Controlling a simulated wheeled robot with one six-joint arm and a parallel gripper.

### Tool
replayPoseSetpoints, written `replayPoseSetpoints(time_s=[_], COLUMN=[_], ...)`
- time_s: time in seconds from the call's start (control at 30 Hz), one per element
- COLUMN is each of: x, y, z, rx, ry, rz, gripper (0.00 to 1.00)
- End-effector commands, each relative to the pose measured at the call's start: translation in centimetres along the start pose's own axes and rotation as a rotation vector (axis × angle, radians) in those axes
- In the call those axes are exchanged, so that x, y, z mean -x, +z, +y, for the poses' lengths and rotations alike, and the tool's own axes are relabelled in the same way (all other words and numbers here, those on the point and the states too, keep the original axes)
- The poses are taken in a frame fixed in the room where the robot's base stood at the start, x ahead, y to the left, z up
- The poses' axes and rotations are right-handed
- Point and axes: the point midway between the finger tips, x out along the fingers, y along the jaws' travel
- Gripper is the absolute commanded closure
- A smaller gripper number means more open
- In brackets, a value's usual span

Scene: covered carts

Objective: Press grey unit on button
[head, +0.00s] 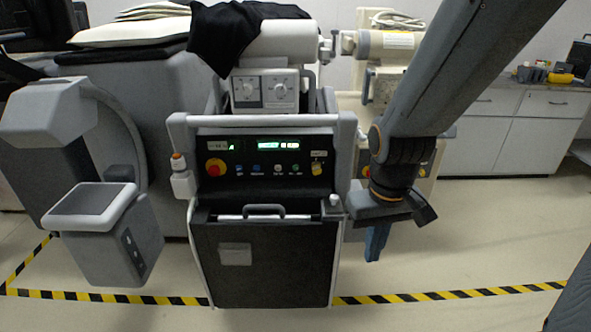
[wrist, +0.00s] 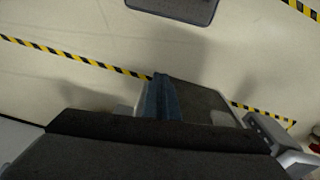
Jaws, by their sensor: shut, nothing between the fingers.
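The grey unit (head: 263,255) stands in the middle of the head view, a cart with a dark front and a light grey frame. Which one is the on button cannot be read. My gripper (head: 374,246) is shut and empty, pointing down to the right of the unit and apart from the panel. In the wrist view its blue fingers (wrist: 160,98) are together above the floor.
A black cloth (head: 235,35) drapes over the top of the unit. A grey C-shaped machine (head: 95,205) stands close on the left. Another cart (head: 385,50) is behind my arm. White cabinets (head: 530,125) line the right. Striped tape (head: 450,295) crosses the open floor.

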Motion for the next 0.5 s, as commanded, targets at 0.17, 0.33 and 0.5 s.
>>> replayPoseSetpoints(time_s=[0.17, 0.33, 0.5], x=[-2.1, -3.8, -5.1], y=[-5.9, -12.5, -18.2], z=[1.3, 1.4, -0.1], rx=[0.248, 0.555, 0.855], ry=[0.056, 0.123, 0.185], rz=[0.154, 0.339, 0.529], gripper=[1.00, 1.00, 1.00])
